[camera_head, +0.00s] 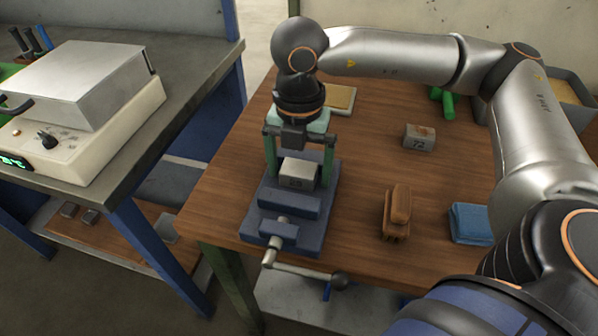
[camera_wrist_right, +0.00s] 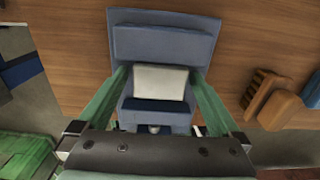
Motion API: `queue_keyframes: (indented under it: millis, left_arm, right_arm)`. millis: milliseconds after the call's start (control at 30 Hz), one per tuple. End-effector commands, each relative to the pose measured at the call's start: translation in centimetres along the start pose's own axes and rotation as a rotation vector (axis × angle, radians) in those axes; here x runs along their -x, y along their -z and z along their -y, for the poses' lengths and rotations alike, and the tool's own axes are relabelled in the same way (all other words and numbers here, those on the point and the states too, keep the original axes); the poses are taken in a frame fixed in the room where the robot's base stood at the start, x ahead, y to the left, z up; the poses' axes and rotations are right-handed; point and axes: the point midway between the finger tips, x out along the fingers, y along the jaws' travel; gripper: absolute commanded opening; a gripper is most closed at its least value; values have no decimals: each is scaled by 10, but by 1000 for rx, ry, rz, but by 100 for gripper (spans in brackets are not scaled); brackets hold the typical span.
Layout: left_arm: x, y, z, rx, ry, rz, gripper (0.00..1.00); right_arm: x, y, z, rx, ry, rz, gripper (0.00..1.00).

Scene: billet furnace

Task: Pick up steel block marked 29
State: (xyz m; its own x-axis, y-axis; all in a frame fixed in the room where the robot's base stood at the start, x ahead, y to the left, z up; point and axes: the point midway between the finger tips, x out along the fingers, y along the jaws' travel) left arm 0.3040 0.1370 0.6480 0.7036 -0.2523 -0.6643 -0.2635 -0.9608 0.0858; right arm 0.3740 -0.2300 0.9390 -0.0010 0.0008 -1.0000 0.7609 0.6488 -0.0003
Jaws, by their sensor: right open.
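A grey steel block (camera_head: 298,173) sits in the blue vise (camera_head: 290,205) on the wooden table. Its front mark is too small to read surely. In the right wrist view the block (camera_wrist_right: 160,82) shows a plain pale top between the blue vise jaws (camera_wrist_right: 165,42). My right gripper (camera_head: 299,180) points down over the vise, open, with one green finger on each side of the block. Another steel block (camera_head: 419,138), marked 72, lies on the table to the right. My left gripper is not in view.
A brown brush (camera_head: 396,213) and a folded blue cloth (camera_head: 470,223) lie right of the vise. The vise's crank handle (camera_head: 305,271) sticks out over the table's front edge. A furnace (camera_head: 85,95) stands on the left bench. Bare wood lies between vise and marked block.

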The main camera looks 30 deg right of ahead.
Motion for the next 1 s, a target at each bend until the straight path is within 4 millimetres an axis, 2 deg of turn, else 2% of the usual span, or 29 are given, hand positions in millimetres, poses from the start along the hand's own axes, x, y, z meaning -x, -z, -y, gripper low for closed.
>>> queue_keyframes:
  millis: [200,1000]
  left_arm:
    - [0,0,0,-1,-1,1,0]
    - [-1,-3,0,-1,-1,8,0]
  right_arm:
    - [0,0,0,0,-1,0,98]
    - [1,0,0,0,-1,1,8]
